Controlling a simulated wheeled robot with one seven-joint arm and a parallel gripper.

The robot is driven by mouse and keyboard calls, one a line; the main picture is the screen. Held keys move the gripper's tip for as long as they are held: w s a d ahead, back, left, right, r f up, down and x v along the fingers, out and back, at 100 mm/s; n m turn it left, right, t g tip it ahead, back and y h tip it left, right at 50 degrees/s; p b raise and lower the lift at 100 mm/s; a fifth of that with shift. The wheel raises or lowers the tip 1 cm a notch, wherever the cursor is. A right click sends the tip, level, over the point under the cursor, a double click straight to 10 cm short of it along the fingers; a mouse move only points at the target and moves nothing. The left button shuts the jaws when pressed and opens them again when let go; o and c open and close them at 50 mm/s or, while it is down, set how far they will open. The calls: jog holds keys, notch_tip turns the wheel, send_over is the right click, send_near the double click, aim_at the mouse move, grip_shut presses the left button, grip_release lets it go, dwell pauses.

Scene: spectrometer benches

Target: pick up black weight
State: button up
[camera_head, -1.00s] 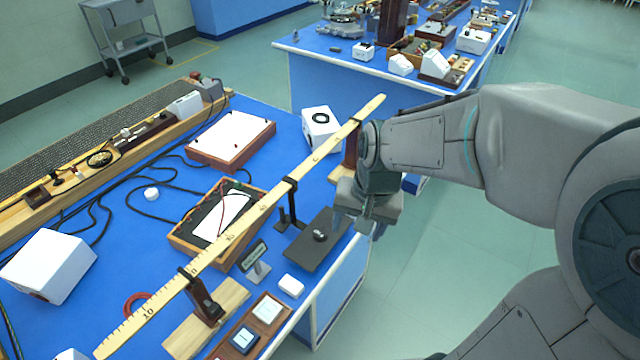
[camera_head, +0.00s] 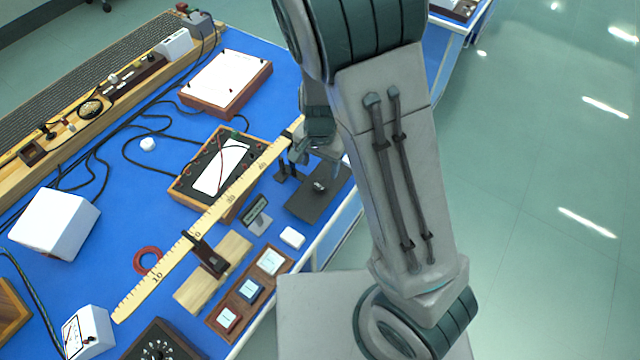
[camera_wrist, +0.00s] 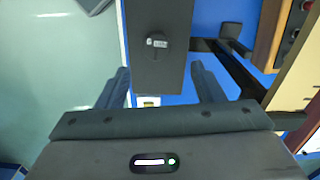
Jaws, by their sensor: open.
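The black weight (camera_head: 320,186) is a small dark piece with a pale label. It sits on a dark flat plate (camera_head: 306,206) near the bench's right edge. In the wrist view the weight (camera_wrist: 157,42) is above centre, on the plate (camera_wrist: 150,74). My gripper (camera_wrist: 160,68) is open and empty. Its two fingers point toward the plate, with the weight beyond their tips, roughly centred between them. In the head view my arm partly hides the gripper (camera_head: 299,157), which is close above the plate's far end.
A long wooden ruler (camera_head: 225,203) on supports runs diagonally beside the plate. A dark stand (camera_wrist: 228,45) is right of the plate in the wrist view. A small white block (camera_head: 292,237) and a tray of coloured blocks (camera_head: 236,311) lie nearer. Open floor is to the right.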

aim_at(321, 184)
jog(key=shift+s+d+f, duration=0.1)
jog(key=shift+s+f, duration=0.05)
jog(key=shift+f, duration=1.55)
jog(key=shift+s+f, duration=0.1)
jog(key=shift+f, duration=1.55)
jog(key=c, duration=1.2)
